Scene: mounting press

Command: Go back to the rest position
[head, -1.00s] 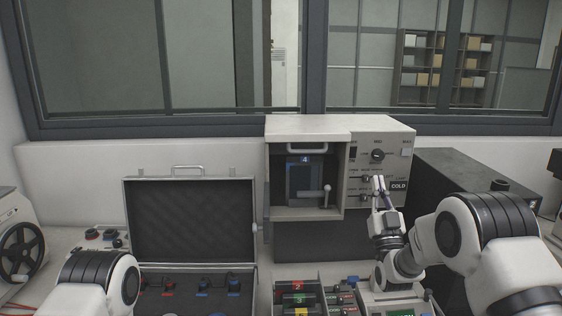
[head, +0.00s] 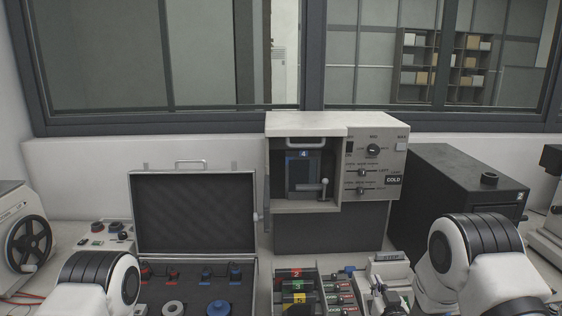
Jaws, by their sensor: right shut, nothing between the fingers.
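The mounting press (head: 306,118) stands at the back centre, with its chamber open to view and a block marked 4 inside. Its control panel (head: 373,133) on the right carries a dial, sliders and a COLD sign. My right gripper (head: 376,282) is low at the bottom edge, in front of and below the press panel and apart from it. It is shut and empty, and partly hard to make out against the items around it. My left arm shows at the bottom left, but its gripper is out of frame.
An open black case (head: 193,213) with several knobbed parts stands at left centre. A rack of numbered coloured blocks (head: 296,285) is at the bottom centre. A black box (head: 450,180) stands right of the press. A machine with a wheel (head: 27,243) is at the far left.

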